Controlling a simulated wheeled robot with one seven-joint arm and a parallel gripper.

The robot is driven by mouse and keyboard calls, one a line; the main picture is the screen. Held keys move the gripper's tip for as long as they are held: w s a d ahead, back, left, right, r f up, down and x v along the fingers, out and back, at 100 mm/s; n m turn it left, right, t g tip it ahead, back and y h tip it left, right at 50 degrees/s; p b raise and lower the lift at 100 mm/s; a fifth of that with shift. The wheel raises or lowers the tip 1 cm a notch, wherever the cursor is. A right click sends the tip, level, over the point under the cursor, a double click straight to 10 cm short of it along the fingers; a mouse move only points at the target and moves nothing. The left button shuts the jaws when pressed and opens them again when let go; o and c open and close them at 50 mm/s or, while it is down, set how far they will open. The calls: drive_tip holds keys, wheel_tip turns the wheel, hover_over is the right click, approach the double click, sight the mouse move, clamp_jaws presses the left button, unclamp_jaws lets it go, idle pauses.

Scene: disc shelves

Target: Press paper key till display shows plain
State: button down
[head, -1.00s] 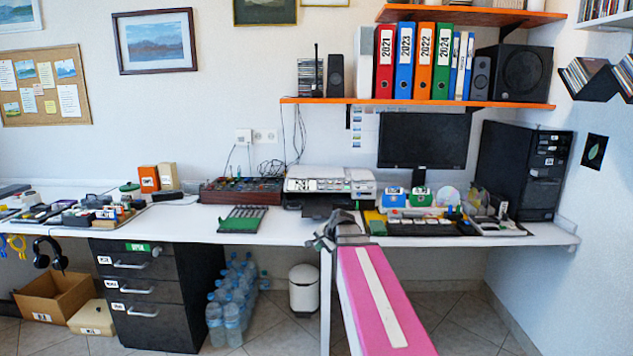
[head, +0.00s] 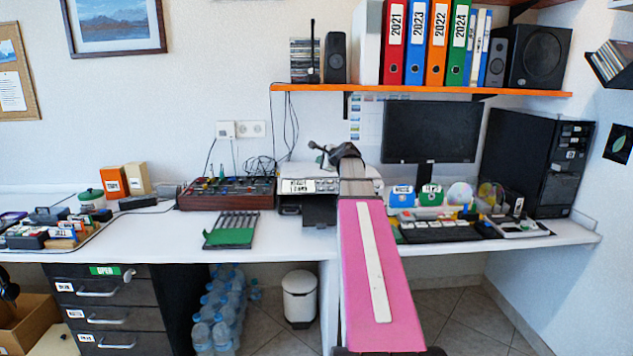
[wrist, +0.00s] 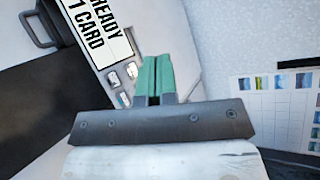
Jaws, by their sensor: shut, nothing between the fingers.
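The printer (head: 302,197) stands on the desk, left of the monitor, with its display (head: 298,186) on the front. In the wrist view the display (wrist: 100,25) is partly cut off by the frame and shows "READY" above "1 CARD"; the first character of the lower line may be cut. Several small keys (wrist: 122,84) sit below the display, and their labels are too small to read. My gripper (wrist: 156,62) is shut and empty, its green fingertips close beside the keys. I cannot tell whether they touch. In the head view my arm hides the printer's right part.
The monitor (head: 432,131) and a black computer tower (head: 535,163) stand to the right. An orange shelf (head: 420,90) with binders hangs above. A black tray with a green front (head: 231,230) lies left of the printer.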

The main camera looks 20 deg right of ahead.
drive_tip(key=shift+w+d+f, duration=0.2)
drive_tip(key=shift+w+f, duration=0.45)
drive_tip(key=shift+f, duration=0.65)
drive_tip(key=shift+w+d+f, duration=0.15)
drive_tip(key=shift+w+f, duration=0.55)
drive_tip(key=shift+f, duration=0.65)
drive_tip(key=shift+w+d+f, duration=0.2)
drive_tip(key=shift+w+f, duration=0.45)
drive_tip(key=shift+f, duration=0.65)
drive_tip(key=shift+w+f, duration=0.2)
drive_tip(key=shift+f, duration=0.15)
drive_tip(key=shift+w+d+f, duration=0.15)
drive_tip(key=shift+w+f, duration=0.05)
drive_tip(key=shift+f, duration=0.15)
drive_tip(key=shift+r, duration=0.15)
idle(0.4)
drive_tip(key=shift+s+r, duration=0.4)
drive_tip(key=shift+r, duration=0.2)
drive_tip(key=shift+s+a+r, duration=0.15)
drive_tip(key=shift+s+r, duration=0.25)
drive_tip(key=shift+r, duration=0.35)
drive_tip(key=shift+s+a+r, duration=0.15)
drive_tip(key=shift+s+r, duration=0.2)
drive_tip(key=shift+r, duration=0.35)
drive_tip(key=shift+s+a+r, duration=0.15)
drive_tip(key=shift+s+r, duration=0.25)
drive_tip(key=shift+r, duration=0.35)
